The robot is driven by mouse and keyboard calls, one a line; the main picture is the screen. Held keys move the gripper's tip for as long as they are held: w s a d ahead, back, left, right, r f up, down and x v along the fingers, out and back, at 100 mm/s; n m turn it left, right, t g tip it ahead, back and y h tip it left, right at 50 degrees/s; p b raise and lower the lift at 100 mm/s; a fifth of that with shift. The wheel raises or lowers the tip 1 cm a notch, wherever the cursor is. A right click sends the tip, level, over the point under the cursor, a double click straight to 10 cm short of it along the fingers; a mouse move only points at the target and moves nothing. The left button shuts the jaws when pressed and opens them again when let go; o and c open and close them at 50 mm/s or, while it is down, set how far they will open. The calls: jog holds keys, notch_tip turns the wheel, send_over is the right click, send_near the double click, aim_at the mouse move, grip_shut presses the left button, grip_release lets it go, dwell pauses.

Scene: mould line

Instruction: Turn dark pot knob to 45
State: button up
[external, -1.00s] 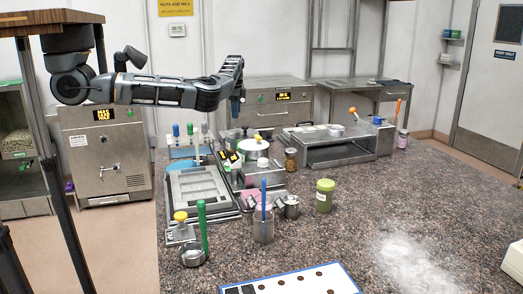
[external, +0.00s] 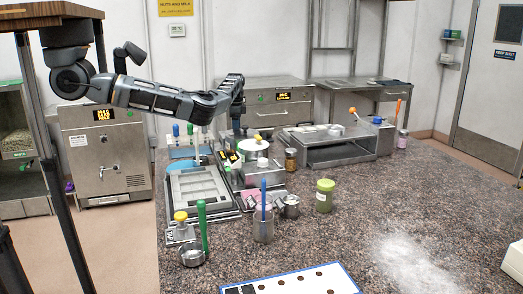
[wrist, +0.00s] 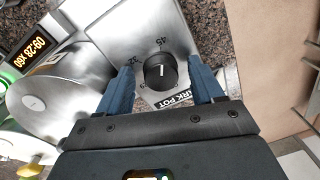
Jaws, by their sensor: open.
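The dark pot knob (wrist: 160,70) is a black round dial on a metal panel with a white pointer line. The line points roughly up in the wrist view, near the "45" mark; "32" is at its left. In the external view my gripper (external: 237,128) is low behind the steel pots, and the knob cannot be made out.
A steel cylinder (wrist: 37,100) and a lit display (wrist: 47,52) stand left of the knob in the wrist view. In the external view, a white-lidded pot (external: 253,148) and a brown jar (external: 291,160) are near my gripper. The counter's right side is mostly clear.

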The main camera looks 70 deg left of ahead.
jog(key=shift+c, duration=0.5)
jog(key=c, duration=1)
jog(key=shift+o, duration=0.2)
jog(key=shift+n+b, duration=0.5)
jog(key=shift+b, duration=0.2)
jog(key=o, duration=1.1)
jog(key=shift+c, duration=0.2)
jog(key=shift+r, duration=0.1)
jog(key=shift+d+r+b, duration=0.2)
jog(key=shift+r+b, duration=0.4)
jog(key=shift+r, duration=3.25)
